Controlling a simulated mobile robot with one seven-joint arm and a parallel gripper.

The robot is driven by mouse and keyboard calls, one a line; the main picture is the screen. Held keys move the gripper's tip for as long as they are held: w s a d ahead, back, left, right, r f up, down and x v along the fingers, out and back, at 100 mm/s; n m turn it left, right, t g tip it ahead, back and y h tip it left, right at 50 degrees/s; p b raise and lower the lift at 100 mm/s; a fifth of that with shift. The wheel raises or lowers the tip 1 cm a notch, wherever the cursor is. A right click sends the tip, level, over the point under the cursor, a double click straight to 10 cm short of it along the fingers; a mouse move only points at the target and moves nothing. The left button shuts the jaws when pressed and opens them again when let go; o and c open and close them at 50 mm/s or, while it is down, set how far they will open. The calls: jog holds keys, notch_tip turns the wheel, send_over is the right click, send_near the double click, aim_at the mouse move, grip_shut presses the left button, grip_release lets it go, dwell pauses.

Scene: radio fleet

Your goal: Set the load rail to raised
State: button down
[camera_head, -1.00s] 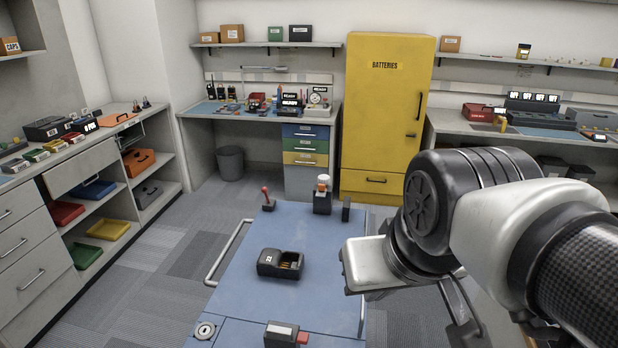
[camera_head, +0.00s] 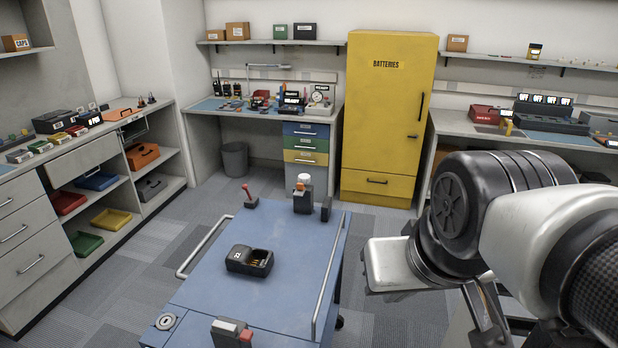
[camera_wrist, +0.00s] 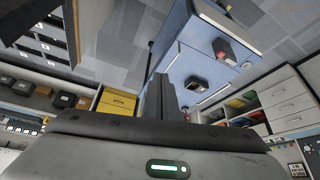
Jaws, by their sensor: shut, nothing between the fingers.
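The blue cart (camera_head: 285,240) stands in front of me in the head view. Pale rails run along its left side (camera_head: 205,247) and right side (camera_head: 329,275); no label shows which is the load rail, and I cannot tell whether either is raised. A red-knobbed lever (camera_head: 248,196) stands at the cart's far left corner. My gripper (camera_wrist: 160,92) shows as dark fingers, shut and empty, in the wrist view, with the cart (camera_wrist: 190,55) beyond them. In the head view my arm is right of the cart, apart from the right rail, and the fingertips cannot be made out.
A black case (camera_head: 249,260) sits on the cart top, and a device with a red part (camera_head: 232,333) lies near its front. A yellow batteries cabinet (camera_head: 388,120) and workbenches line the back. Open shelves (camera_head: 105,205) stand at left. Carpet is clear left of the cart.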

jog(key=shift+a, duration=0.15)
jog(key=w+a+f+m+g+y+b, duration=0.15)
jog(key=w+f+m+b, duration=0.3)
jog(key=w, duration=0.45)
jog(key=w+f+m+g+y+b, duration=0.1)
jog(key=w+f+m+y+b, duration=0.25)
jog(key=w+f, duration=0.35)
jog(key=w+a+f+m+g+y+b, duration=0.1)
jog(key=w+f+m+g+y+b, duration=0.25)
jog(key=w, duration=0.65)
jog(key=w+d+f+m+t+y+b, duration=0.1)
jog(key=w+d+f+m+y+b, duration=0.1)
jog(key=f, duration=0.6)
jog(key=w+d+f+m+t+y+b, duration=0.2)
jog(key=w+d+f+m+b, duration=0.2)
jog(key=w+f, duration=0.4)
jog(key=w+d+f+m+t+y+b, duration=0.2)
jog(key=w+d+f+m+y+b, duration=0.1)
jog(key=f, duration=0.6)
jog(key=w+d+m+b, duration=0.1)
jog(key=w+d, duration=0.1)
jog(key=d, duration=0.1)
jog(key=shift+f+b, duration=0.3)
jog(key=w+a+r+b, duration=0.1)
jog(key=w+a+r, duration=0.1)
jog(key=a, duration=0.6)
jog(key=shift+w+a+r+b, duration=0.2)
jog(key=shift+w+a+b, duration=0.1)
jog(key=shift+w+a, duration=0.1)
